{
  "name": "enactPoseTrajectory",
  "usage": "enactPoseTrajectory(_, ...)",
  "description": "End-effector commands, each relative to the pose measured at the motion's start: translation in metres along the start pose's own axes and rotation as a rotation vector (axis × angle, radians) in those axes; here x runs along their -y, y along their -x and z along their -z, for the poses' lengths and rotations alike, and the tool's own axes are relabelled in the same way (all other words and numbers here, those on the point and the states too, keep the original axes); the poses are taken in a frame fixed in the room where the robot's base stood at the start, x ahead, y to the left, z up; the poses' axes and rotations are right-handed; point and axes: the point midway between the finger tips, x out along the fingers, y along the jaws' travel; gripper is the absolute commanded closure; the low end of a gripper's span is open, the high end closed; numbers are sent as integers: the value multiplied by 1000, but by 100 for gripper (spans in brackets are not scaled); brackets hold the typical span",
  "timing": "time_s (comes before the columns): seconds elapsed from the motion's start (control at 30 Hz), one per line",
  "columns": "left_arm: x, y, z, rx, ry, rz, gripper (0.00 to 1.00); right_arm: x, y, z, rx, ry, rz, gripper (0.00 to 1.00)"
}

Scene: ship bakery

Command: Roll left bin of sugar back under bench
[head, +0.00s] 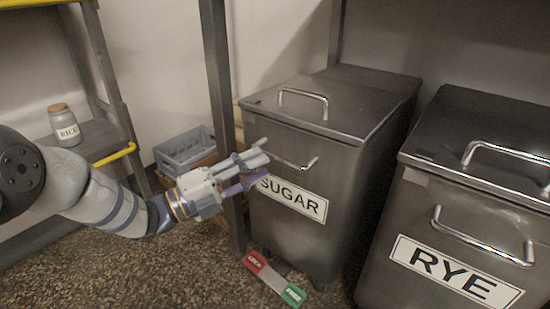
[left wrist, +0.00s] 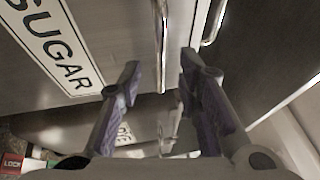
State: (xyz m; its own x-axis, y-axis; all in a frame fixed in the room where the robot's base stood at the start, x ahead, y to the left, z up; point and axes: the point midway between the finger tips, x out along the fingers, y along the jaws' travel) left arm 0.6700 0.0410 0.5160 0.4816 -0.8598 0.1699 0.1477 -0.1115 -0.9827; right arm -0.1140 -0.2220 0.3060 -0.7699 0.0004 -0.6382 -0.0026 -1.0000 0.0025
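The steel sugar bin (head: 290,240) stands left of the rye bin, with its lid shut. It has a front handle (head: 300,164), a lid handle (head: 304,93) and a SUGAR label (head: 292,196), partly covered by my fingers. My left gripper (head: 262,170) is open at the bin's front, by the left part of the front handle. In the left wrist view the handle bar (left wrist: 161,45) shows between the two spread fingers (left wrist: 160,72); contact cannot be told. At the bin's foot is a pedal with a red LOCK end (head: 256,262) and a green FREE end (head: 293,294). My right gripper is out of view.
The steel rye bin (head: 390,225) stands close on the right. A dark post (head: 219,80) rises just left of the sugar bin. A grey crate (head: 185,148) sits behind the post. A rice jar (head: 64,125) stands on a shelf at left. Speckled floor (head: 170,275) is clear in front.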

Motion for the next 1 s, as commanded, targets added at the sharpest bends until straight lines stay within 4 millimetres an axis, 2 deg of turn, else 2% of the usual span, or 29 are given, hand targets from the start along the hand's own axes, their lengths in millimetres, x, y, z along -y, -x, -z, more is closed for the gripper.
enactPoseTrajectory(0.1,1,30,-1,3,0,1,68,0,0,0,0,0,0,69)
enactPoseTrajectory(0.23,0,52,0,1,0,1,68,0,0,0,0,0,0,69)
enactPoseTrajectory(0.33,1,59,0,0,-1,1,68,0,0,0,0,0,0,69)
enactPoseTrajectory(0.6,0,61,0,0,0,1,68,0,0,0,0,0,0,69)
enactPoseTrajectory(0.67,-8,63,2,13,31,-13,68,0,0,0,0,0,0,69)
enactPoseTrajectory(0.77,-57,80,17,106,229,-102,68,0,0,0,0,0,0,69)
enactPoseTrajectory(0.83,-112,105,41,224,457,-210,68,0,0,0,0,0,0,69)
enactPoseTrajectory(0.9,-166,138,74,360,695,-327,68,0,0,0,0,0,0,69)
enactPoseTrajectory(0.97,-204,170,107,478,881,-425,68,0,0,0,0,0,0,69)
enactPoseTrajectory(1.0,-227,193,131,560,997,-490,68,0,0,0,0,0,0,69)
